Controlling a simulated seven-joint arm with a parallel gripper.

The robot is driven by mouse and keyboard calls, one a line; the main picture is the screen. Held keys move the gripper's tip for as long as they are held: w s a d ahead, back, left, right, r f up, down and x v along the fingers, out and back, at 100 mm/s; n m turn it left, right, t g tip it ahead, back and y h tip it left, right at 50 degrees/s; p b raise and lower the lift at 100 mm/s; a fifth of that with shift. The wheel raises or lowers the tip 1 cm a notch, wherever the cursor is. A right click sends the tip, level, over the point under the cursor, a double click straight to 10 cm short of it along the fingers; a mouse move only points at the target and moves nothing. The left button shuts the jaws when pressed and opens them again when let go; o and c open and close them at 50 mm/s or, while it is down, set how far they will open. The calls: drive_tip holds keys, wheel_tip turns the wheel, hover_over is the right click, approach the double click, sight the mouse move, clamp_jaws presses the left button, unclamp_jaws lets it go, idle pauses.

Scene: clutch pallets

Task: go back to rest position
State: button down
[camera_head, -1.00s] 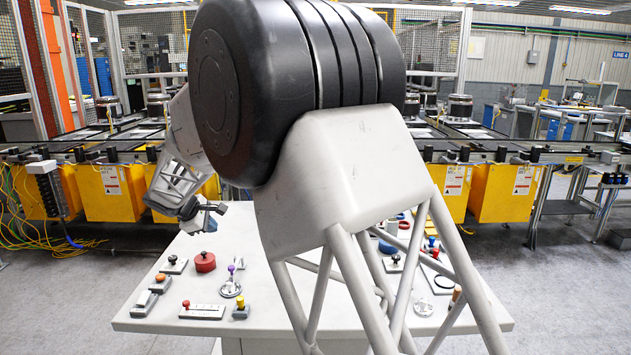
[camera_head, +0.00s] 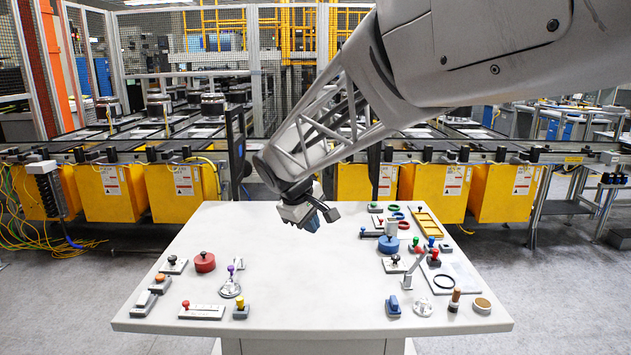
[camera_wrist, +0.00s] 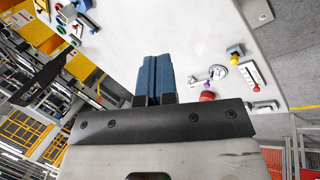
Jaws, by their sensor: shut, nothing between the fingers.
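My gripper (camera_head: 320,221) hangs over the back middle of the white table (camera_head: 290,285), above its surface and apart from the objects on it. In the wrist view its two blue fingers (camera_wrist: 154,78) are pressed together with nothing between them. My arm comes in from the upper right of the head view and slopes down to the left.
At left on the table are a red round piece (camera_head: 204,262), a yellow-knobbed block (camera_head: 240,307) and several other small parts. The table's middle is clear.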

drive_tip(key=s+d+m+y, duration=0.1)
drive_tip(key=s+d+m, duration=0.4)
drive_tip(key=s+d, duration=0.95)
drive_tip(key=s+d+f+m+y, duration=0.1)
drive_tip(key=s+d+f+m, duration=0.1)
drive_tip(key=s, duration=0.8)
drive_tip(key=s+d+f+m+g+y, duration=0.1)
drive_tip(key=s+d+f+m, duration=0.2)
drive_tip(key=s, duration=0.7)
drive_tip(key=shift+m, duration=0.3)
